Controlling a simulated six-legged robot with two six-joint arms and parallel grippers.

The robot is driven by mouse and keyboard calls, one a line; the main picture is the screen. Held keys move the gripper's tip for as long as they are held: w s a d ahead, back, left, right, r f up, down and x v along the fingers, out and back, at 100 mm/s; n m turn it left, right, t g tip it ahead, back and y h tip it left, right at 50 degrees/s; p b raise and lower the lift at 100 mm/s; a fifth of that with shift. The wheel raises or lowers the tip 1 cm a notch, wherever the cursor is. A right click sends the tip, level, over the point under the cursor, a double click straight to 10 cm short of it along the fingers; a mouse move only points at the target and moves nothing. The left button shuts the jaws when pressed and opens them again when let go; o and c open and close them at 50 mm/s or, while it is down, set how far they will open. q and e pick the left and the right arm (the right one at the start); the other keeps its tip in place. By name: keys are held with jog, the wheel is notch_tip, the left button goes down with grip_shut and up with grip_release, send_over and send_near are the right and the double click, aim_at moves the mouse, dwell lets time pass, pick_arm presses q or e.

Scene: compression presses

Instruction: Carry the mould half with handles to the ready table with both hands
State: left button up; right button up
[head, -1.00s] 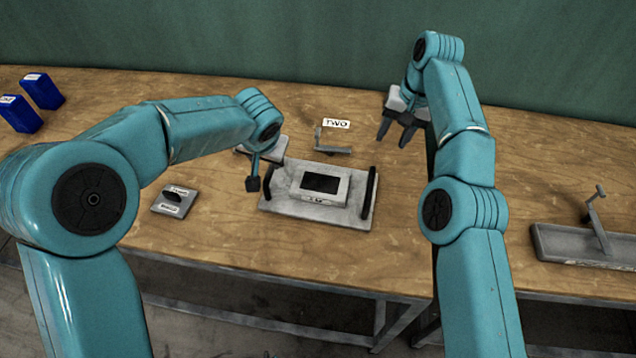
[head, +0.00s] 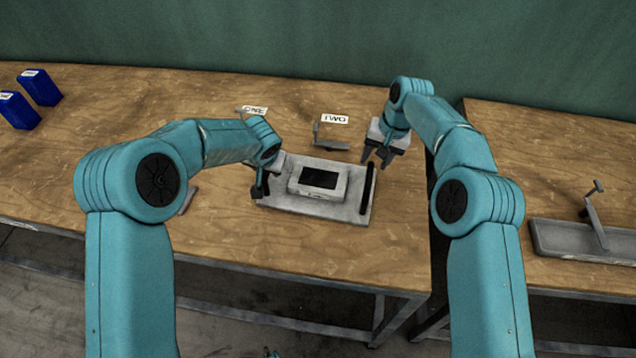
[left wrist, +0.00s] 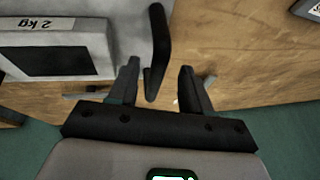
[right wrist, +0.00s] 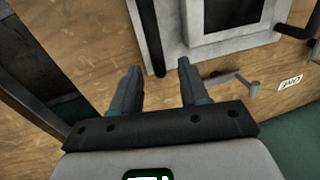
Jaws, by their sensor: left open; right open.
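The mould half (head: 285,205) is a grey plate with a raised block and a dark recess. It lies on the wooden table, with a black upright handle at each end. My left gripper (head: 260,188) is open at the left handle, which my arm mostly hides in the head view. In the left wrist view, the handle's end (left wrist: 157,55) lies between the open fingers (left wrist: 158,85). My right gripper (head: 377,158) is open just behind the right handle (head: 368,188). In the right wrist view, that handle (right wrist: 150,35) is ahead of the fingertips, apparently apart from them.
Two blue boxes (head: 38,87) are far left. A second table (head: 520,150) at the right, across a gap, holds a grey tray with a bent lever (head: 595,218).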

aim_at(371, 169)
pick_arm(q)
jog(key=x, duration=0.3)
jog(key=shift+f, duration=0.4)
pick_arm(e)
jog(key=f, duration=0.4)
jog(key=shift+s+a+f, duration=0.35)
jog(key=shift+a, duration=0.05)
pick_arm(q)
jog(key=shift+w+f, duration=0.25)
jog(key=shift+f, duration=0.05)
pick_arm(e)
jog(key=shift+w+a+f, duration=0.1)
jog(key=shift+w+f, duration=0.05)
jog(key=shift+f, duration=0.15)
pick_arm(q)
jog(key=shift+s+d+r, duration=0.1)
jog(key=shift+s+r, duration=0.1)
pick_arm(e)
jog(key=shift+s+r, duration=0.15)
jog(key=shift+s, duration=0.05)
pick_arm(q)
jog(key=c, duration=0.9)
pick_arm(e)
grip_shut()
pick_arm(q)
grip_shut()
jog(key=shift+f, duration=0.1)
pick_arm(e)
jog(key=shift+f, duration=0.2)
